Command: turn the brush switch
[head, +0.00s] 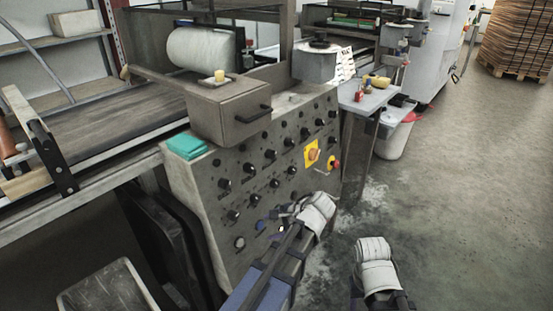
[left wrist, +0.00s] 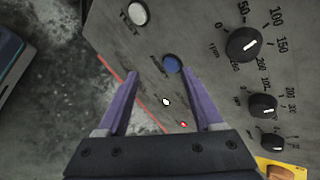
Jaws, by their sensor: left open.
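The grey control panel (head: 255,185) carries rows of black knobs. I cannot tell which control is the brush switch; the small labels are unreadable. My left gripper (head: 264,221) is at the lower part of the panel's face. In the left wrist view its purple fingers (left wrist: 162,70) are open and empty, pointing at the panel. A blue round button (left wrist: 171,63) shows by the tip of the right-hand finger; whether they touch is unclear. A small white spot (left wrist: 166,102) and a red one (left wrist: 184,125) show between the fingers. My right gripper is not in view.
A white TEST button (left wrist: 138,12) and several black dial knobs (left wrist: 243,43) are nearby. A yellow-backed orange switch (head: 312,154) sits at the panel's right side. A teal block (head: 186,146) lies on its top left. The floor (head: 465,190) at right is clear.

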